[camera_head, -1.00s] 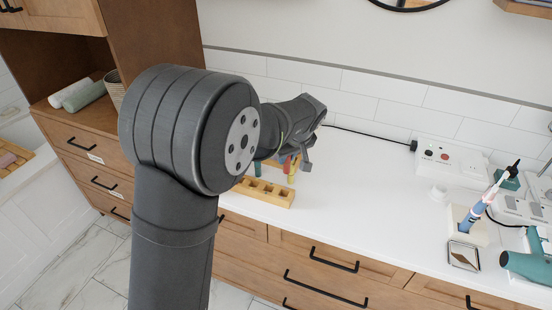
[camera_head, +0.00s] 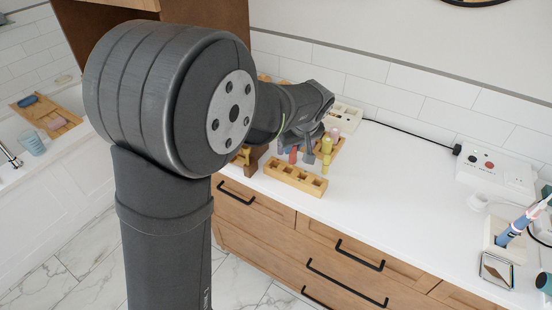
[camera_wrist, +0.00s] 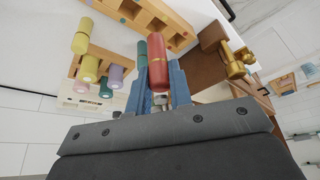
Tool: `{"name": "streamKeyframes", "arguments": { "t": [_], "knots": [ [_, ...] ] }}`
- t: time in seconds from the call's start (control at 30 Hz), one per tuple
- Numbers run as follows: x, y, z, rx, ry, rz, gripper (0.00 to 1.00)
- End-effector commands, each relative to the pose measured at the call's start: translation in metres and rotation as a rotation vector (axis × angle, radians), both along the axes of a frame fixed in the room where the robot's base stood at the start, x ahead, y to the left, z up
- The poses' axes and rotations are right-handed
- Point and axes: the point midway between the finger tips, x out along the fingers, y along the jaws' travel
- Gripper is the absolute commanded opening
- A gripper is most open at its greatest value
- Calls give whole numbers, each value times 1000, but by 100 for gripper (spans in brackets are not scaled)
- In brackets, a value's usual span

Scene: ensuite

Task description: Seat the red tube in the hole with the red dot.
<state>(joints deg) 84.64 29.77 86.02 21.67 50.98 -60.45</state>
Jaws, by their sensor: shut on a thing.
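The red tube (camera_wrist: 158,62) is between the blue fingers of my gripper (camera_wrist: 160,88), which is shut on it. The red tube (camera_head: 293,155) also shows below my gripper (camera_head: 303,150) in the head view, partly hidden. The wooden block with a row of square-looking holes (camera_head: 296,178) lies on the white counter in front of the tube. In the wrist view, the block (camera_wrist: 183,42) is at the top, beyond the tube's end, and the tube appears apart from its holes. Small coloured dots show on its side; I cannot surely pick out the red one.
A second wooden rack (camera_wrist: 75,66) holds several tubes, among them a yellow tube (camera_wrist: 90,68) and a purple tube (camera_wrist: 116,76). A teal tube (camera_wrist: 142,52) is close beside the held tube. A brown stand with gold hooks (camera_wrist: 233,66) is at right.

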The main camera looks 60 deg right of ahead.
Motion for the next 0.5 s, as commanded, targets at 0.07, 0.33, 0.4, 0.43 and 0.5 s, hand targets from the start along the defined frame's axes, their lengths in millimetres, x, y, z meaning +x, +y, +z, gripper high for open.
{"name": "streamKeyframes", "arguments": {
  "t": [0.07,0.33,0.4,0.43,0.5],
  "knots": [
    [21,-4,-13,2,1,5,0],
    [65,-14,-40,0,0,2,0],
    [69,-15,-43,0,0,1,0],
    [70,-15,-43,0,0,1,0],
    [71,-15,-47,0,0,0,0]
  ]
}}
